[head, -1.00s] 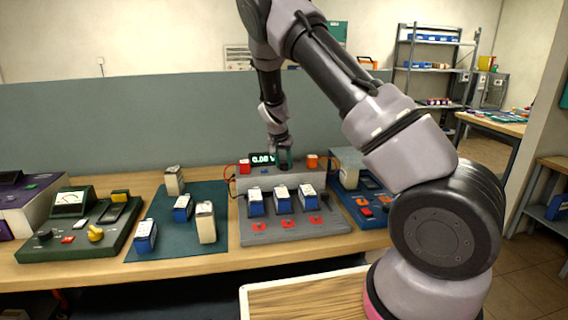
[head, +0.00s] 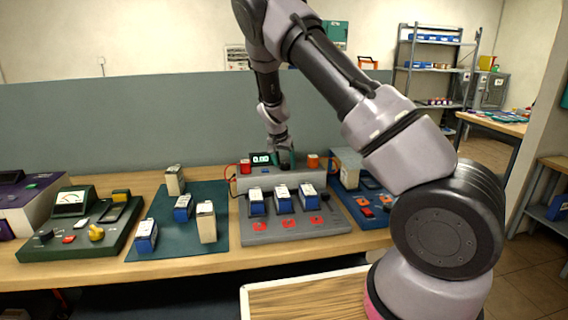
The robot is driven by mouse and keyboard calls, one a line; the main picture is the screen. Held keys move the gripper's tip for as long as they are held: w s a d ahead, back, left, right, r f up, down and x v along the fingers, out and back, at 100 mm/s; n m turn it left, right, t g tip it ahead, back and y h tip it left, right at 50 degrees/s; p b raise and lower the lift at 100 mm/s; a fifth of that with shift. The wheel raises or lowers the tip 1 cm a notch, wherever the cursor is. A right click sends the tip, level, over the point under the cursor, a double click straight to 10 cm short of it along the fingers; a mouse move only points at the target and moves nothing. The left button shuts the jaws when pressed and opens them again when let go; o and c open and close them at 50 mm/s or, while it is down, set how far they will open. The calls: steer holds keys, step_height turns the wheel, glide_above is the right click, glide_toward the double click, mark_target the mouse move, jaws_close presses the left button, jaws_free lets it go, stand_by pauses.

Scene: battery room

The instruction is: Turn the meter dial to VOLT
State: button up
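A grey station (head: 290,231) with a digital display (head: 261,159) at its back stands at the middle of the bench. The display shows lit digits that look like 0.00. My gripper (head: 285,161) points down at the back of this station, just right of the display. Its fingertips are small and dark, and I cannot tell whether they are open or touching anything. No dial shows there; one may be hidden behind my gripper. A green tester (head: 117,234) at the left has a needle meter (head: 70,203) and a yellow knob (head: 96,233). No VOLT label is readable.
Three blue-and-white batteries (head: 283,200) stand in the grey station. Several more stand on a green mat (head: 182,242) to its left. A blue unit (head: 362,209) stands at the right. A grey partition (head: 120,125) rises behind.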

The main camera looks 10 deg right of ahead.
steer(key=v, duration=1)
steer(key=shift+s+r, duration=0.2)
steer(key=shift+r, duration=0.15)
steer(key=shift+a, duration=0.1)
steer(key=s+d+r+t+y, duration=0.15)
steer(key=s+d+r, duration=0.25)
steer(key=s+r, duration=0.5)
steer(key=s+d+r+g+y, duration=0.1)
steer(key=s+d+r+y, duration=0.25)
steer(key=s+r, duration=0.55)
steer(key=s+r+n+t, duration=0.1)
steer(key=s+r, duration=0.1)
steer(key=s, duration=0.7)
steer(key=s+d+r+n+t, duration=0.1)
steer(key=s+r+t, duration=0.1)
steer(key=s, duration=0.7)
steer(key=shift+s+r+h, duration=0.15)
steer(key=shift+r+h, duration=0.15)
steer(key=shift+r, duration=0.3)
